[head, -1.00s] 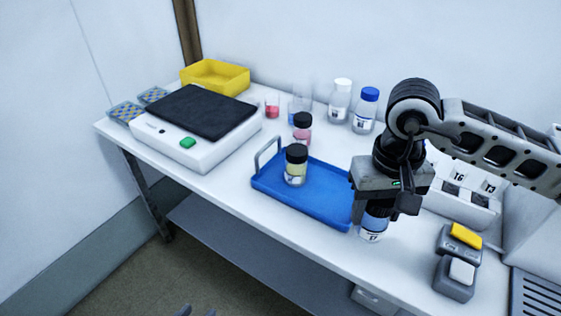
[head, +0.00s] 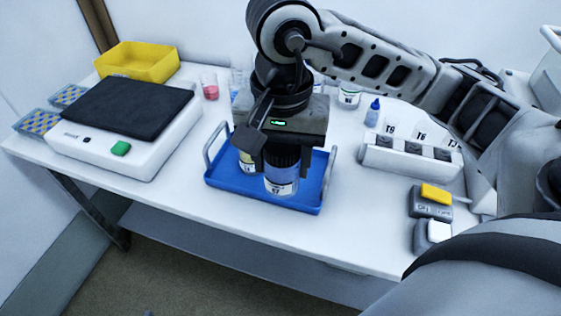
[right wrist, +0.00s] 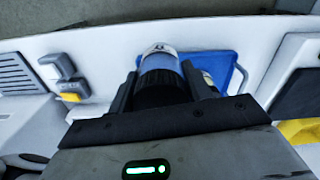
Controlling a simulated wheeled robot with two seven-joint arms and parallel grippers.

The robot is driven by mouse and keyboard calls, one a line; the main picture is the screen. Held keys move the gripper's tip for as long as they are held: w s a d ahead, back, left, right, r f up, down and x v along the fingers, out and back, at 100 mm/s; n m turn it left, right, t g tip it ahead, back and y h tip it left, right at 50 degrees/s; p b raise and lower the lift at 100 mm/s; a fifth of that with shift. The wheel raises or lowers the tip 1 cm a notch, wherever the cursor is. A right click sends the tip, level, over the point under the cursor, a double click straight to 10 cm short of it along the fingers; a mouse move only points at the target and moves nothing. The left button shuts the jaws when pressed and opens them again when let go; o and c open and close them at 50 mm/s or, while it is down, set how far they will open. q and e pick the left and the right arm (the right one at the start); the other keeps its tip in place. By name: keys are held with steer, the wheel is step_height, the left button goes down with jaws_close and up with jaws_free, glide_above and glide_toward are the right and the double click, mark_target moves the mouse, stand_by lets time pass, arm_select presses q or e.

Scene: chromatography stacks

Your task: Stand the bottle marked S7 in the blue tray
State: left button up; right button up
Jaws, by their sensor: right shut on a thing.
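My right gripper (head: 281,150) is shut on a bottle with a dark cap and a white label (head: 281,180); the label's mark looks like S7 but is small. In the head view the bottle is upright, over the front middle of the blue tray (head: 312,185). I cannot tell whether its base touches the tray floor. A second bottle, with yellowish contents (head: 246,163), is in the tray just left of it, partly hidden by the gripper. In the right wrist view the held bottle (right wrist: 158,61) is between the fingers, with the tray (right wrist: 228,62) behind. My left gripper is not in view.
The balance (head: 125,125) stands left of the tray, and the yellow bin (head: 137,63) behind it. A beaker with pink liquid (head: 210,88) is at the back. A white rack (head: 410,160) and a small blue-capped bottle (head: 372,113) are at right. The tray's right part is clear.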

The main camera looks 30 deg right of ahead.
steer(key=w+d+f, duration=0.2)
steer(key=w+f, duration=0.1)
steer(key=f, duration=0.1)
steer(key=w+d+f+p, duration=0.1)
steer(key=w+d+f, duration=0.2)
steer(key=f, duration=0.1)
steer(key=w+d+f+p, duration=0.1)
steer(key=w+d+f, duration=0.1)
steer(key=w+f, duration=0.1)
steer(key=shift+w+d+f, duration=0.1)
steer(key=shift+d+f, duration=0.3)
steer(key=shift+f, duration=0.35)
steer(key=o, duration=0.7)
steer(key=shift+f+b, duration=0.1)
steer(key=shift+b, duration=0.3)
steer(key=shift+c, duration=0.2)
steer(key=o, duration=0.4)
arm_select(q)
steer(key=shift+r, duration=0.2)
